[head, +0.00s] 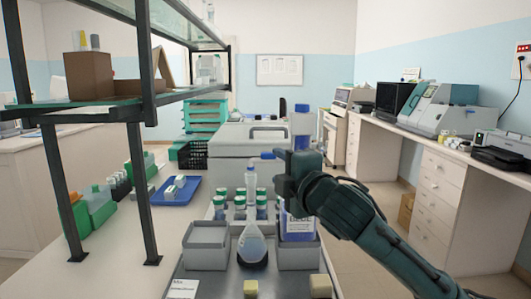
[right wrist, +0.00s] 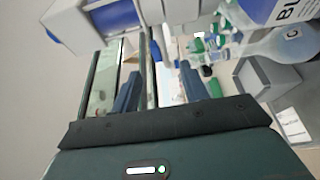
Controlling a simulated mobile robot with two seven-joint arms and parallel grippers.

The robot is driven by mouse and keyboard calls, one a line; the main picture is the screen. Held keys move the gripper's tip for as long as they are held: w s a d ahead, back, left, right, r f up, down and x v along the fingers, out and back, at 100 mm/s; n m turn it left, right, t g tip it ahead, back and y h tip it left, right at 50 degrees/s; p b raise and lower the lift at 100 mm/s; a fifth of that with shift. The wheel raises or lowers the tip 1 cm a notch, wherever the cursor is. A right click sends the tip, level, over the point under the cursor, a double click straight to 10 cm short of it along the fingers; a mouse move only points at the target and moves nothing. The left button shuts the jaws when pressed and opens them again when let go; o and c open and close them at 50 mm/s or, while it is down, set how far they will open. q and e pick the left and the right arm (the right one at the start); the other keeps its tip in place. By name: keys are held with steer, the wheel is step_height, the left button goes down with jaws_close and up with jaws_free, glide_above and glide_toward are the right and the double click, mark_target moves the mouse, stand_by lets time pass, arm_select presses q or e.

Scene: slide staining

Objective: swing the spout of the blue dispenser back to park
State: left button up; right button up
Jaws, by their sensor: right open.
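The blue dispenser is a tall bottle with a white-and-blue top (head: 301,122) and a blue-lettered label (head: 298,226). My right gripper (head: 283,178) is at the dispenser's front, just below and right of the spout, hiding part of the bottle. In the right wrist view, its fingers (right wrist: 160,78) are apart, and a blue piece (right wrist: 155,50), seemingly the spout, shows between them. I cannot tell whether they touch it. My left gripper is not in view.
Grey holders (head: 206,246) stand on the tray beside the flask. Several green-capped bottles (head: 219,208) stand behind it. A blue tray (head: 176,190) lies to the left, near the shelf post (head: 143,195). Two small yellowish blocks (head: 320,285) lie in front.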

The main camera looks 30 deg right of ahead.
mark_target(267, 159)
steer(key=w, duration=0.5)
steer(key=w+d, duration=0.1)
steer(key=w, duration=0.1)
steer(key=shift+w+d+f+p, duration=0.1)
steer(key=shift+w+p, duration=0.2)
steer(key=shift+c, duration=0.4)
jaws_close()
